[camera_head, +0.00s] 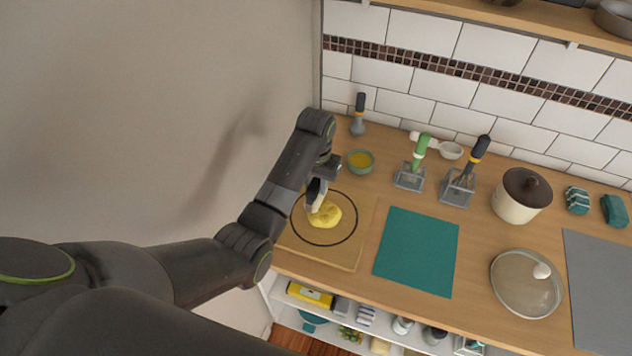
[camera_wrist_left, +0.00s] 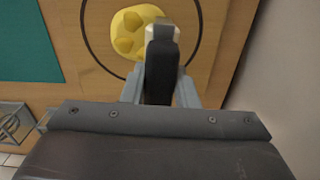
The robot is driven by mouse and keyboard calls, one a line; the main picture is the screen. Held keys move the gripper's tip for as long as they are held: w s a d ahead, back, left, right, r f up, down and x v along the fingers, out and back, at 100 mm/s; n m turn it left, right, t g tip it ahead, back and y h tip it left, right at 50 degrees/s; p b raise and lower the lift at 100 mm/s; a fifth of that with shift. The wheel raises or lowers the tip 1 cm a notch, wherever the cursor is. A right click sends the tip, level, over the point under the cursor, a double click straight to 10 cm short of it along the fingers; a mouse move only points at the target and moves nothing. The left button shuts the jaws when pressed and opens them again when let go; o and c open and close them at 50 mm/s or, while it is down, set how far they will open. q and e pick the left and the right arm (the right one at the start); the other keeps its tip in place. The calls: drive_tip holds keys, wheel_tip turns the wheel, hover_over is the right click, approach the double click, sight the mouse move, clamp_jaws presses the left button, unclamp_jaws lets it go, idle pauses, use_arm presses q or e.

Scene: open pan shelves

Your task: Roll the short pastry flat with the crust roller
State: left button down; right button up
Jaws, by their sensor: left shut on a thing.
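The short pastry (camera_head: 326,216) is a yellow, lumpy, rounded piece inside the dark ring drawn on a wooden board (camera_head: 350,257). It also shows in the left wrist view (camera_wrist_left: 129,36). My left gripper (camera_head: 320,182) is over the far side of the board, shut on the crust roller (camera_head: 314,197). In the left wrist view the roller's dark handle (camera_wrist_left: 161,72) is between the fingers, with its pale head at the pastry's edge. The roller partly covers the pastry; I cannot tell whether they touch. My right gripper is not in view.
A teal mat (camera_head: 417,252) lies right of the board. Behind are a bowl of yellow liquid (camera_head: 359,161) and two grey holders with tools, one green-handled (camera_head: 421,148). A lidded pot (camera_head: 520,195) and a plate (camera_head: 526,284) stand right. A wall is close on the left.

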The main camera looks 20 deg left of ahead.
use_arm(q)
drive_tip(key=shift+f, duration=0.5)
idle(0.9)
drive_tip(key=shift+d, duration=0.1)
drive_tip(key=shift+s+d, duration=0.15)
drive_tip(key=shift+d, duration=0.75)
drive_tip(key=shift+s+d, duration=0.1)
drive_tip(key=shift+d, duration=0.95)
drive_tip(key=shift+s+d, duration=0.1)
drive_tip(key=shift+d, duration=0.8)
drive_tip(key=shift+a, duration=0.15)
drive_tip(key=shift+a, duration=0.95)
